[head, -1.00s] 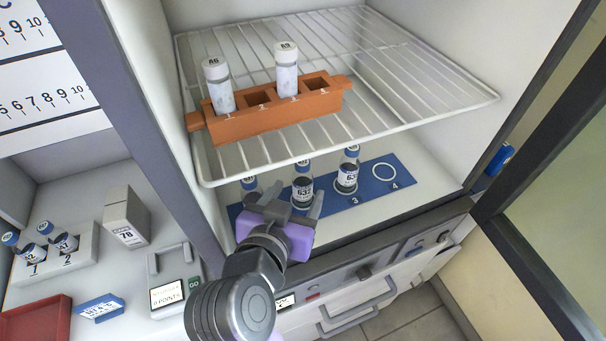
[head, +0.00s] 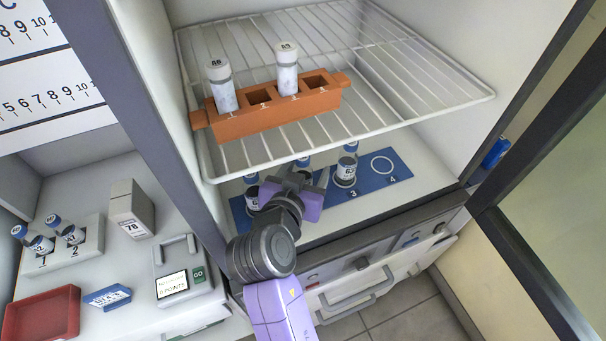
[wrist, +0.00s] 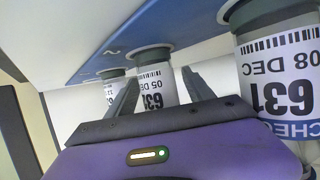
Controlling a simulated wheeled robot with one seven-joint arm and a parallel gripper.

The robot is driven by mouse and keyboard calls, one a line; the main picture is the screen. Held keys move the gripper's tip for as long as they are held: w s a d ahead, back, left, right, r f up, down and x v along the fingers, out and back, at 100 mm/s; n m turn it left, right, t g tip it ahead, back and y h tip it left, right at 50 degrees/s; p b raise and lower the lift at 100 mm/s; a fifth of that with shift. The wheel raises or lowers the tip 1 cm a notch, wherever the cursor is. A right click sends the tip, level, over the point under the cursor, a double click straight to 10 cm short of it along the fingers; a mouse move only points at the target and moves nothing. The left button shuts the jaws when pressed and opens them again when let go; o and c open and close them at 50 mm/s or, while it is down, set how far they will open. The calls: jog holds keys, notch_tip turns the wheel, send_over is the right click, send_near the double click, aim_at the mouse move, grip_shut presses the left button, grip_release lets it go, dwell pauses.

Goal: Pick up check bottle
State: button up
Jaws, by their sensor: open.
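Three blue-capped bottles stand on a blue numbered mat (head: 382,178) under the wire shelf. The left bottle (head: 252,198) and the right one (head: 345,172) show; the middle one is mostly hidden behind my gripper (head: 308,178). The wrist view looks upside down. There, a bottle labelled 631, 08 DEC, with a blue band reading "CHEC" (wrist: 280,85), stands at the right, outside my fingers. A bottle labelled 631, 05 DEC (wrist: 152,88) appears between my open fingers (wrist: 162,88); I cannot tell whether they reach around it. Another bottle (wrist: 113,90) stands at the left, partly covered by a finger.
An orange rack (head: 270,115) with two white-capped bottles sits on the wire shelf (head: 420,75) above my gripper. Spot 4 on the mat is empty. On the left bench are a two-bottle holder (head: 90,240), a grey box (head: 132,208) and a red tray (head: 40,318).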

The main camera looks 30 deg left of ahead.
grip_shut()
